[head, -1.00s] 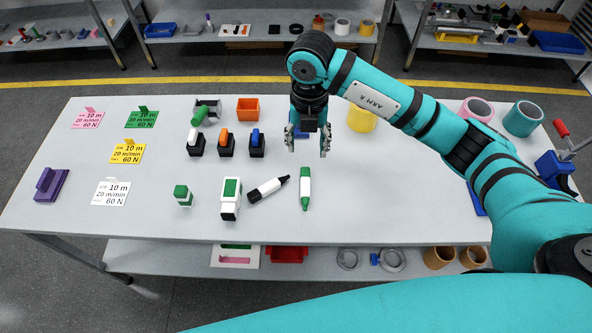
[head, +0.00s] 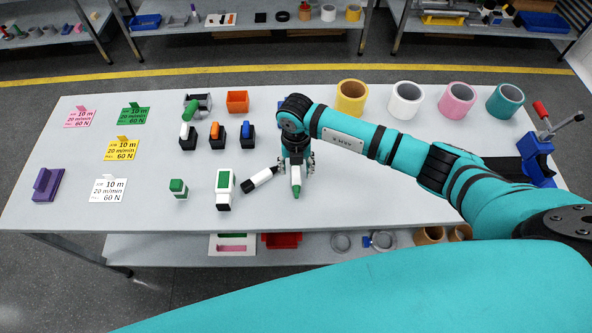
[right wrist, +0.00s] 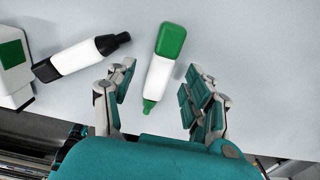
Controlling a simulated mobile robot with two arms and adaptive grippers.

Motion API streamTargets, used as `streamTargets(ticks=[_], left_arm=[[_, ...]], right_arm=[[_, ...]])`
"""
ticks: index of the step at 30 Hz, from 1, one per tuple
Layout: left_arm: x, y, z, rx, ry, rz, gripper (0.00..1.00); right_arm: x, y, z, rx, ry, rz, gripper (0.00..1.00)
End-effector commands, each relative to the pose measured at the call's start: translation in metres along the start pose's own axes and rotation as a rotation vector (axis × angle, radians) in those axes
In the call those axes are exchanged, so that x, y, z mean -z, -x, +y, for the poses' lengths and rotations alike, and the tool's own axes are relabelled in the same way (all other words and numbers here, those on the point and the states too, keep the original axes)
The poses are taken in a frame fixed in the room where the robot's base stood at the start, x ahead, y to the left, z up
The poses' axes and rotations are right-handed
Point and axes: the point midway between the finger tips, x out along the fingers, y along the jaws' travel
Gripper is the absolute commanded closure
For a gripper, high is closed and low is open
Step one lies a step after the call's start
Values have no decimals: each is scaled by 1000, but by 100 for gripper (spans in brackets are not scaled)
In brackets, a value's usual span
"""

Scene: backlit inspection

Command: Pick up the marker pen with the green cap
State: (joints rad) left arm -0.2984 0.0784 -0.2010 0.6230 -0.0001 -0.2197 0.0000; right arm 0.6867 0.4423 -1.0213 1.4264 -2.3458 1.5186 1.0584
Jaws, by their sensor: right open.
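The marker pen with the green cap (right wrist: 160,68) lies on the table, white-bodied with a green cap and a green end. In the head view the pen (head: 296,180) lies partly under my right gripper (head: 297,164). In the right wrist view my right gripper (right wrist: 160,84) is open. Its fingers are on either side of the pen, with a gap visible on both sides. I cannot tell how high the fingertips are above the table. My left gripper is not in view.
A marker with a black cap (head: 260,180) lies close on the left. Beyond it stand a white-and-green box (head: 224,190) and a small green-topped block (head: 178,188). Tape rolls (head: 406,100) stand at the back right. The table right of the pen is clear.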

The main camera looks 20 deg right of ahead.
Motion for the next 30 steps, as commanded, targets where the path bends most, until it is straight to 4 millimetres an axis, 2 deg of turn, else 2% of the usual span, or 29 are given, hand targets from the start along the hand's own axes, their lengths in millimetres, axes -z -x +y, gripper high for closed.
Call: streamTargets(ticks=[4,11,23,30], left_arm=[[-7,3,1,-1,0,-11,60],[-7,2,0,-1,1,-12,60],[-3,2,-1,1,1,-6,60],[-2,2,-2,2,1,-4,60]], right_arm=[[1,-15,0,1,0,2,47],[1,-17,0,-1,1,0,47],[0,-17,0,0,0,0,97],[0,-16,0,0,0,0,99]])
